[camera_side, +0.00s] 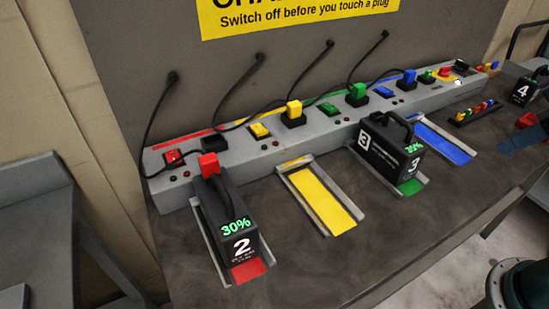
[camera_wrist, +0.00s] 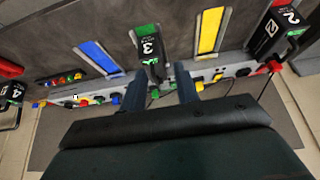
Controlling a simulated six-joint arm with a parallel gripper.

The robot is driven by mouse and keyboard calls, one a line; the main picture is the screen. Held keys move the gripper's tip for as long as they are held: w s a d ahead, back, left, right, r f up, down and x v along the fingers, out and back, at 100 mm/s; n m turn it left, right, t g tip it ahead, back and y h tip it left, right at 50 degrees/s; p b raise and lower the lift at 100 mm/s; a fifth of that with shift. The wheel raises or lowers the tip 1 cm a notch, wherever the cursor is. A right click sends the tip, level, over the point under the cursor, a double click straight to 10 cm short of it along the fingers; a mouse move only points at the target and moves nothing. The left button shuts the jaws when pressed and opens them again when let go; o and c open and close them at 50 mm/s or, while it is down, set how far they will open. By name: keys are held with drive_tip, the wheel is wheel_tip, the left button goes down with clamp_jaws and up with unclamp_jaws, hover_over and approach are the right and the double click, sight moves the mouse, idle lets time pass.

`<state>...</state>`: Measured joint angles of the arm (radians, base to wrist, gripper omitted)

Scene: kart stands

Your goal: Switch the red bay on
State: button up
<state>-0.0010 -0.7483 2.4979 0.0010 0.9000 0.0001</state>
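The red switch (camera_side: 174,158) is at the left end of the grey charging strip (camera_side: 235,160) in the side view. Two small reddish lamps (camera_side: 180,175) sit below it; I cannot tell which way the switch is tilted. In the red bay (camera_side: 248,271) stands black battery 2 (camera_side: 240,235), its display reading 30%. A red plug (camera_side: 209,165) is on the battery's strip-side end. The wrist view shows battery 2 (camera_wrist: 270,32) and the red plug (camera_wrist: 274,66) at upper right.
The yellow bay (camera_side: 325,200) is empty. Battery 3 (camera_side: 395,150) stands in the green bay. The blue bay (camera_side: 445,143) is empty. Yellow (camera_side: 294,109), green (camera_side: 357,92) and blue (camera_side: 407,77) plugs stand along the strip, with cables behind. Battery 4 (camera_side: 524,90) is at far right.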

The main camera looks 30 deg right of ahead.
drive_tip(key=shift+w+r, duration=0.3)
drive_tip(key=shift+w, duration=0.1)
clamp_jaws()
drive_tip(key=w+a+r, duration=0.3)
drive_tip(key=w+a, duration=0.2)
drive_tip(key=w, duration=0.4)
drive_tip(key=w+a+r+t, duration=0.1)
drive_tip(key=w+a+r, duration=0.3)
drive_tip(key=w, duration=0.5)
drive_tip(key=w+a+r, duration=0.1)
drive_tip(key=w+a, duration=0.5)
drive_tip(key=w, duration=0.3)
drive_tip(key=w+a+f, duration=0.2)
drive_tip(key=w+a, duration=0.2)
drive_tip(key=a, duration=0.3)
drive_tip(key=w+a+f, duration=0.2)
drive_tip(key=w+a, duration=0.1)
drive_tip(key=a, duration=0.4)
drive_tip(key=a+f, duration=0.4)
drive_tip(key=a, duration=0.3)
drive_tip(key=a+f+t, duration=0.1)
drive_tip(key=a+f, duration=0.4)
drive_tip(key=a, duration=0.3)
drive_tip(key=shift+w+a, duration=0.15)
drive_tip(key=shift+a, duration=0.1)
